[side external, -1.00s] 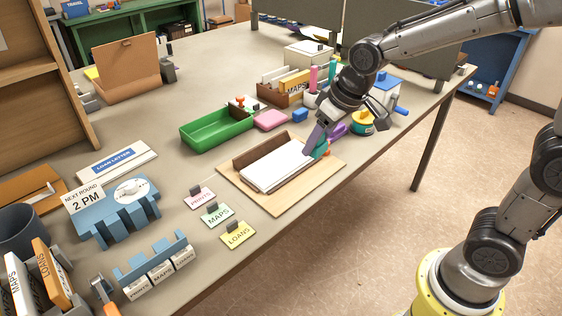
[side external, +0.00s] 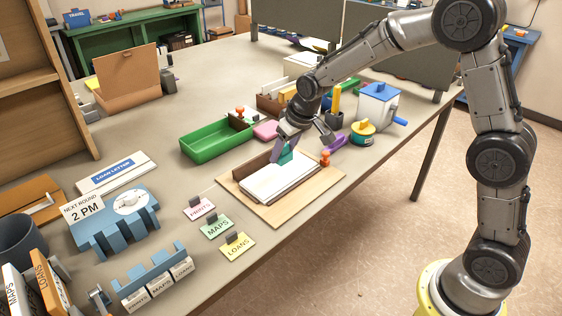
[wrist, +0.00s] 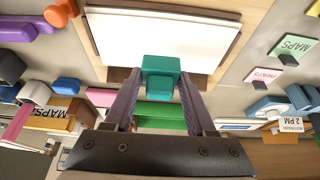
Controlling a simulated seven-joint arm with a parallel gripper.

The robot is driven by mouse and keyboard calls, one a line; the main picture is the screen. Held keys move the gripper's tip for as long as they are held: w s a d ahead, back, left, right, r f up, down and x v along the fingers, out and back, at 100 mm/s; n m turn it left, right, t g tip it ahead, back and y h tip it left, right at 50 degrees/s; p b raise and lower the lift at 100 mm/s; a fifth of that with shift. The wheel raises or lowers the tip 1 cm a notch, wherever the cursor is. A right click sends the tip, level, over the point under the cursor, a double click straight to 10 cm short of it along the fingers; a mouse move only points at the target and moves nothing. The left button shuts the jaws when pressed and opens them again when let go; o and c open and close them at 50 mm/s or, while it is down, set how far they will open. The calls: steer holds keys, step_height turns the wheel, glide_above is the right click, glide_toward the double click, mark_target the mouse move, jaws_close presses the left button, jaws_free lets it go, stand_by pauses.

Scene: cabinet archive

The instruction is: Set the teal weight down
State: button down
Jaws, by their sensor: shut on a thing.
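The teal weight (wrist: 160,74) is held between the two fingers of my gripper (wrist: 158,92) in the wrist view. In the side view the teal weight (side external: 287,154) shows partly behind my gripper (side external: 283,152), over the back edge of a white paper stack (side external: 280,183). The stack lies on a wooden board (side external: 237,193) with a brown backstop. I cannot tell whether the weight touches the paper. In the wrist view the white stack (wrist: 165,40) lies beyond the weight.
A green tray (side external: 205,150) and a pink block (side external: 266,130) stand behind the board. An orange-red knobbed piece (side external: 325,158) and a purple piece (side external: 336,140) are at its right. Cards labelled PRINTS (side external: 200,209), MAPS and LOANS lie at its left.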

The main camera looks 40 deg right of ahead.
mark_target(281, 162)
steer(key=shift+w+f, duration=0.45)
steer(key=shift+f, duration=1.6)
steer(key=shift+f, duration=0.15)
steer(key=shift+c, duration=1.1)
jaws_free()
